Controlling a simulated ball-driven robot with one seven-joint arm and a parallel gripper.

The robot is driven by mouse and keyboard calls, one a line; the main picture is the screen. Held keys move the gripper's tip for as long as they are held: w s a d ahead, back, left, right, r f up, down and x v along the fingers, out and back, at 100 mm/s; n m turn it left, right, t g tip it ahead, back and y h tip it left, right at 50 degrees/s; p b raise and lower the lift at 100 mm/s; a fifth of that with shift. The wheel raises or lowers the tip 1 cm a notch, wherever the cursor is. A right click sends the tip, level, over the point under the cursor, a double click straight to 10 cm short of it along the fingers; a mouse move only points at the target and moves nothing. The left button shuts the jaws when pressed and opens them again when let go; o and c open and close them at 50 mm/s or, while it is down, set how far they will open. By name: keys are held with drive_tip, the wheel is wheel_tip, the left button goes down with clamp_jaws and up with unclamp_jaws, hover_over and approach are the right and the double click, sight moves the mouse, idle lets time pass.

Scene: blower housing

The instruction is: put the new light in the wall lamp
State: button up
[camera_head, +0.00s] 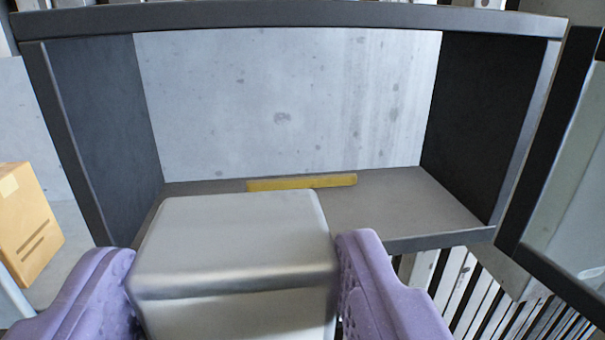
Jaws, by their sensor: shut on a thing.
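My gripper (238,262) has two purple fingers at the bottom of the view. It is shut on a silver-grey, rounded box-shaped block, which I take to be the new light (235,235). The block's lower end is cut off by the frame. Ahead is an open, dark-framed box with a pale concrete back, which I take to be the wall lamp (295,18). Its inside looks empty except for a yellow strip (302,182) at the back of its floor. The block covers part of the box's floor and front edge; whether it is inside cannot be told.
An open framed glass door (565,170) stands at the right of the box. An orange-brown carton (25,222) is at the left edge. Pale slats (480,295) show below right. The right half of the box's floor is clear.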

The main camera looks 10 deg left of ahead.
drive_tip(key=w, duration=0.5)
drive_tip(key=w+f+p, duration=0.1)
drive_tip(key=w, duration=0.9)
drive_tip(key=shift+w+a+f, duration=0.15)
drive_tip(key=shift+w+a, duration=0.15)
drive_tip(key=shift+a, duration=0.05)
drive_tip(key=f, duration=0.1)
drive_tip(key=w+f, duration=0.1)
drive_tip(key=f, duration=0.1)
drive_tip(key=shift+w+f, duration=0.1)
drive_tip(key=shift+f, duration=0.25)
drive_tip(key=shift+s, duration=0.2)
drive_tip(key=shift+f, duration=0.15)
drive_tip(key=o, duration=1.4)
drive_tip(key=shift+w, duration=0.1)
drive_tip(key=shift+o, duration=0.2)
